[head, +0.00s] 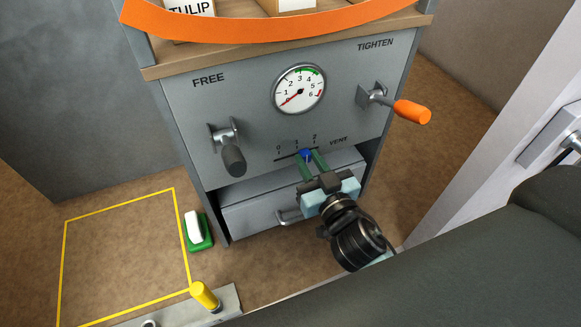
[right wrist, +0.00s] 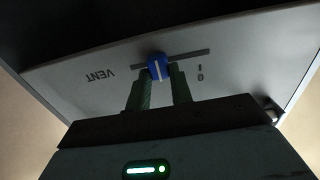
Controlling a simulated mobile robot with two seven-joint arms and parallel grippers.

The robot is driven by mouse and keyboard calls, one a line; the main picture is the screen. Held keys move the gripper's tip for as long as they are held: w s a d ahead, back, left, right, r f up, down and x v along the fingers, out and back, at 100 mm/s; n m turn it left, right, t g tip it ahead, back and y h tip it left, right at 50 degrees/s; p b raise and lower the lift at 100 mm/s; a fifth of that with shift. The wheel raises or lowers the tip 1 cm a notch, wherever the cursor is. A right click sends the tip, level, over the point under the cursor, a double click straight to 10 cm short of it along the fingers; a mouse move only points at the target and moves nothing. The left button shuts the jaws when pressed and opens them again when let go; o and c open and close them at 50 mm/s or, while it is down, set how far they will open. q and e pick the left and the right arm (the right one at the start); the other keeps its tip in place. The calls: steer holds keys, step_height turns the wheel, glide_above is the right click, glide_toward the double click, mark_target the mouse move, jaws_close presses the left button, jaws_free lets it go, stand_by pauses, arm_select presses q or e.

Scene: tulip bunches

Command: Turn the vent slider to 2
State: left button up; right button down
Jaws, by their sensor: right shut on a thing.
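The vent slider's blue knob (head: 306,153) sits on its dark track on the grey front panel, below the numbers 0, 1 and 2 and left of the word VENT. It appears to stand between 1 and 2; the exact reading is hard to tell because the fingers cover part of the scale. My right gripper (head: 312,163) is shut on the knob, its green fingers on either side. In the right wrist view the knob (right wrist: 157,66) shows a white line, between the fingertips, with the panel upside down. My left gripper is not in view.
A dial (head: 299,89) sits above the slider. A dark-handled lever (head: 230,150) marked FREE is left, and an orange-handled crank (head: 405,108) marked TIGHTEN is right. A drawer (head: 285,205) is below my gripper. A yellow-outlined floor area (head: 66,265) is clear.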

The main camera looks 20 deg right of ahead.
steer(key=d, duration=0.3)
steer(key=shift+a, duration=0.15)
steer(key=c, duration=1.2)
jaws_free()
steer(key=shift+w, duration=0.1)
steer(key=shift+c, duration=0.2)
